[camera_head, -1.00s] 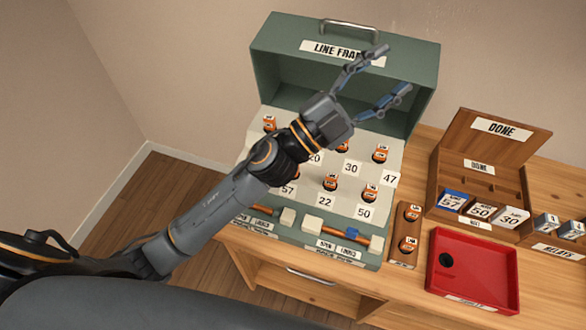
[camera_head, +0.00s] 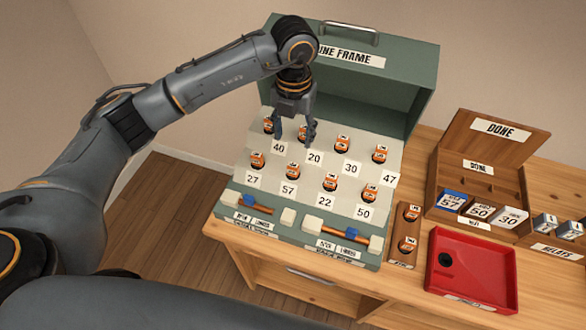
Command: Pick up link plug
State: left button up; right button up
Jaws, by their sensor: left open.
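My left gripper (camera_head: 296,138) points down over the upper left part of the pale sloped panel (camera_head: 262,190). It is open. An orange plug (camera_head: 301,132) with a dark base stands between its fingers, above the label 20; I cannot tell whether they touch it. Several similar orange plugs stand in rows, such as those above 30 (camera_head: 342,145), 27 (camera_head: 257,160) and 50 (camera_head: 369,193). Two more plugs stand in a small wooden rack (camera_head: 404,262) right of the panel. I cannot tell which is the link plug. My right gripper is not seen.
The green LINE FRAME cabinet (camera_head: 400,62) rises behind the panel. Along its front edge are two orange rods with blue sliders (camera_head: 350,234) between white blocks. A red tray (camera_head: 480,270), the wooden DONE box (camera_head: 510,150) with number cards, and grey relays (camera_head: 570,231) stand to the right.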

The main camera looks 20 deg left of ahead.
aim_at(293, 164)
pick_arm(q)
notch_tip(293, 164, down, 7)
jog(key=shift+p, duration=0.8)
jog(key=shift+s+f+p, duration=0.1)
jog(key=shift+f+p, duration=0.4)
jog(key=shift+f, duration=0.05)
notch_tip(293, 164, down, 4)
jog(key=shift+r+p, duration=0.2)
jog(key=shift+p, duration=0.7)
jog(key=shift+f, duration=0.45)
jog(key=shift+c, duration=0.4)
jog(key=c, duration=1)
